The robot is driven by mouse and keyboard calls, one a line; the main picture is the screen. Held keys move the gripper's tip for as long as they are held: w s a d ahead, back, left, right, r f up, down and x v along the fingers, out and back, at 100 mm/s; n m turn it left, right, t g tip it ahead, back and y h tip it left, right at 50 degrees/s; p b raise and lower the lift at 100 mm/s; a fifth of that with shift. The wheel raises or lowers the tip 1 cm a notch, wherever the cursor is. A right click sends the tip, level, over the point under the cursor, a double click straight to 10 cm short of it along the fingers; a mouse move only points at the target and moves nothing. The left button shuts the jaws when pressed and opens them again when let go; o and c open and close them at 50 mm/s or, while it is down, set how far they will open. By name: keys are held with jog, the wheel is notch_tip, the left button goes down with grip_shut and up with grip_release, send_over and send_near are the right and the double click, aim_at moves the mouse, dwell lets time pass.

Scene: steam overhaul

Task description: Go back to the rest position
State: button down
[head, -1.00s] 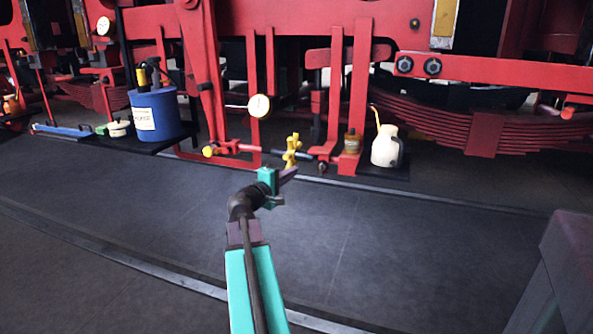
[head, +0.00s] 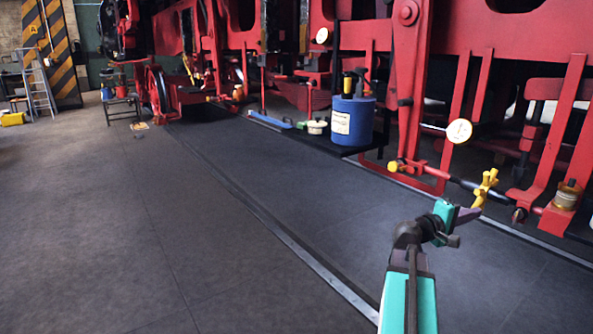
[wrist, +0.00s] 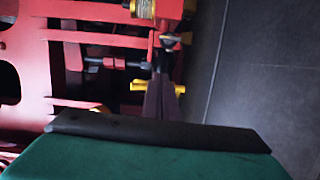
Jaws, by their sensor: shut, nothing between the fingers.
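My gripper (head: 470,214) is at the lower right in the head view, at the end of my teal arm. Its dark fingers are shut and empty. They point toward a yellow tee-shaped handle (head: 484,188) on the red linkage; I cannot tell whether they touch it. In the wrist view the closed fingers (wrist: 162,98) lie in front of the red frame, with yellow parts (wrist: 150,85) showing on both sides behind them.
A blue drum (head: 351,120) stands on a black mat beside the red locomotive frame (head: 460,60). A white dial (head: 459,131) hangs near the linkage. A ladder (head: 40,88) stands far left. The dark floor (head: 130,220) at left is wide and clear.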

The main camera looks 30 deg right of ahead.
jog(key=w+a+f+n+t+y+p, duration=0.2)
jog(key=w+a+f+n+t+p, duration=0.3)
jog(key=w+a+f, duration=0.9)
jog(key=w+a+f+n+y+p, duration=0.1)
jog(key=w+a+f+y+p, duration=0.15)
jog(key=a+f, duration=0.5)
jog(key=w+a+f+y+p, duration=0.1)
jog(key=a+f+y+p, duration=0.15)
jog(key=a+f, duration=0.5)
jog(key=s+a+f+g+y+p, duration=0.2)
jog(key=s+a+f, duration=0.3)
jog(key=a+f, duration=0.3)
jog(key=s+a+f+g+y+p, duration=0.1)
jog(key=s+a+f+y+p, duration=0.1)
jog(key=s+a+f, duration=0.55)
jog(key=s+a+f+m+g+y+p, duration=0.1)
jog(key=s+a+f+m+g+y, duration=0.1)
jog(key=s+a, duration=0.6)
jog(key=s+a+f+m+g+y, duration=0.2)
jog(key=s+a+y, duration=0.3)
jog(key=s+a, duration=0.3)
jog(key=shift+s+a+f+m+g+p, duration=0.25)
jog(key=shift+a+g, duration=0.55)
jog(key=shift+a, duration=1.3)
jog(key=shift+r, duration=0.1)
